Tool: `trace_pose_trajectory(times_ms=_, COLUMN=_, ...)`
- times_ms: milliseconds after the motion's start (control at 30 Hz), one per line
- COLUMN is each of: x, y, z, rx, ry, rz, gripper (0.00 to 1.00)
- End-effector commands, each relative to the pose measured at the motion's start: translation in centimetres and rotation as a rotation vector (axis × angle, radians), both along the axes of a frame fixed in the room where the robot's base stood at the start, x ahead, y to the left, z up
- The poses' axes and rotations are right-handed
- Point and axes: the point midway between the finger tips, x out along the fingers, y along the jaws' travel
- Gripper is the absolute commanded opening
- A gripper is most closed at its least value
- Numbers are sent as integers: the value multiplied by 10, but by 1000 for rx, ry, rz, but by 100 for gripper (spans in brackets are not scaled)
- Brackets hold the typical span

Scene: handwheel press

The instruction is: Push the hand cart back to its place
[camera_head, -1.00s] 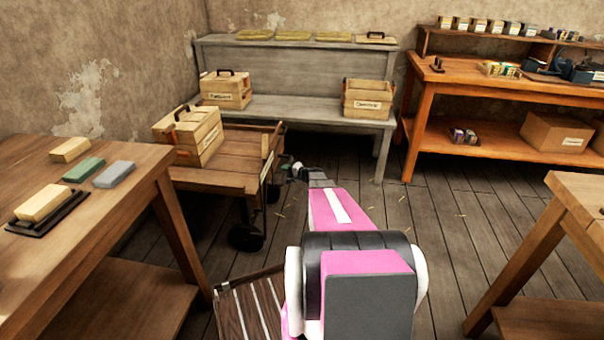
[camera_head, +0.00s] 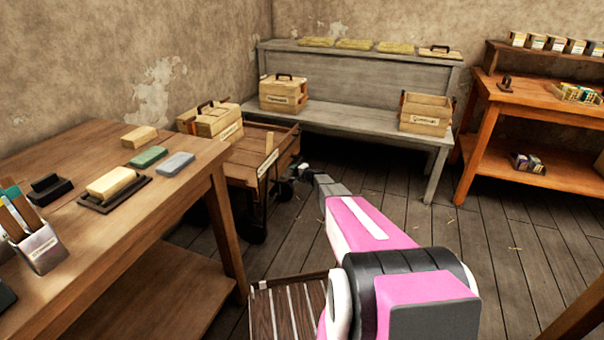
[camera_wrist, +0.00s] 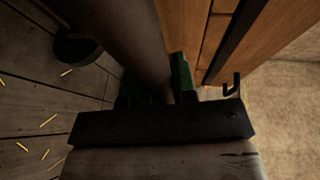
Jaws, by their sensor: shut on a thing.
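The hand cart (camera_head: 247,158) is a low wooden platform on dark wheels, left of centre in the head view, beside the left table and in front of the grey bench. A labelled wooden crate with a black handle (camera_head: 215,123) rides on it. My gripper (camera_head: 300,170) is at the cart's right end. In the wrist view, my gripper (camera_wrist: 160,95) is shut around a thick bar (camera_wrist: 125,35), apparently the cart's handle. A green part (camera_wrist: 181,72) shows beside it, and the planks of the cart (camera_wrist: 235,45) are at upper right. The exact contact is partly hidden.
The left table (camera_head: 110,235), with blocks and a tool holder, overlaps the cart's near side. The grey bench (camera_head: 350,118) with two crates stands behind. An orange-brown workbench (camera_head: 530,105) is at right. Plank floor (camera_head: 480,230) is open right of my arm.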

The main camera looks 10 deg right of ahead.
Motion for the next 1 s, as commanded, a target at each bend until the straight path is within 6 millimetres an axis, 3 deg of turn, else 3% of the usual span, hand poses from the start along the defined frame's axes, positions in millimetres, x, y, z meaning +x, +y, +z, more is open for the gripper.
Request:
trace_pose_trajectory(times_ms=533, x=7, y=10, z=-1, rx=0, ry=0, rz=2, gripper=0)
trace_pose_trajectory(times_ms=567, x=7, y=10, z=-1, rx=1, ry=0, rz=2, gripper=32)
trace_pose_trajectory(times_ms=600, x=7, y=11, z=-1, rx=1, ry=0, rz=3, gripper=45)
trace_pose_trajectory(times_ms=633, x=7, y=10, z=-1, rx=1, ry=0, rz=3, gripper=51)
trace_pose_trajectory(times_ms=1000, x=3, y=7, z=1, rx=0, ry=0, rz=0, gripper=51)
